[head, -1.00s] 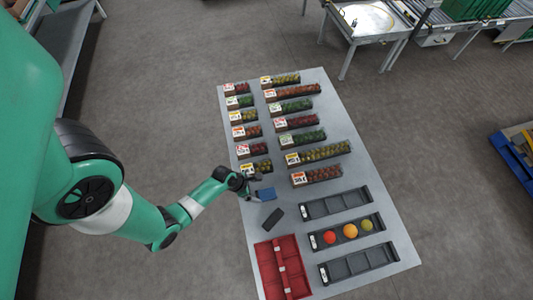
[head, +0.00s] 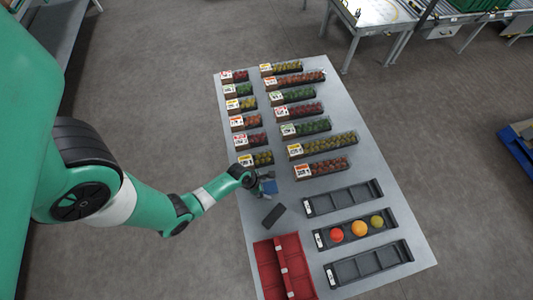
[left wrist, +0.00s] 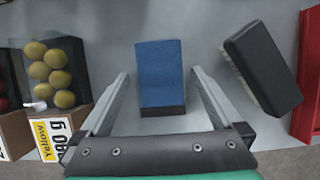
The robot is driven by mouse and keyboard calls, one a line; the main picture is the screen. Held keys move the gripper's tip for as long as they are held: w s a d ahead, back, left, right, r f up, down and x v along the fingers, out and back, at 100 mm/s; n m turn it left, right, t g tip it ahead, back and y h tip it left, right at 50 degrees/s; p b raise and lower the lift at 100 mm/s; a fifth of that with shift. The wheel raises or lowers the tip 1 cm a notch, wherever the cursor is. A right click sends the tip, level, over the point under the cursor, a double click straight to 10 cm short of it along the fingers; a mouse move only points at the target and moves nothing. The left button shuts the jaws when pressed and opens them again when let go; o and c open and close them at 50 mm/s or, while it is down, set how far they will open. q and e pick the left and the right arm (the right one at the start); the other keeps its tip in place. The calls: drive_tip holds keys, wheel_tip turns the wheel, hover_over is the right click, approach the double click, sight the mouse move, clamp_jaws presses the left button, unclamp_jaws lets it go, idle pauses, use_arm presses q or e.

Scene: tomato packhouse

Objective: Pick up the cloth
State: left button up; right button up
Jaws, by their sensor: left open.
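The cloth (left wrist: 160,72) looks like a blue folded pad with a dark front edge. It lies on the grey table between the spread fingers of my left gripper (left wrist: 160,80) in the left wrist view. The fingers are open, with a gap to the cloth on each side. In the head view the cloth (head: 269,188) is a small blue patch partly covered by my left gripper (head: 265,183). How high the fingers are above the table is hard to tell. My right gripper is not in view.
A black block (left wrist: 264,66) lies just right of the cloth. A red divided tray (head: 283,266) stands at the table's front. A punnet of yellow tomatoes (left wrist: 55,72) is to the left. Rows of filled punnets and dark trays (head: 343,198) cover the rest.

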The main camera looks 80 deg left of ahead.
use_arm(q)
drive_tip(key=shift+f, duration=0.15)
idle(0.3)
drive_tip(key=c, duration=1.3)
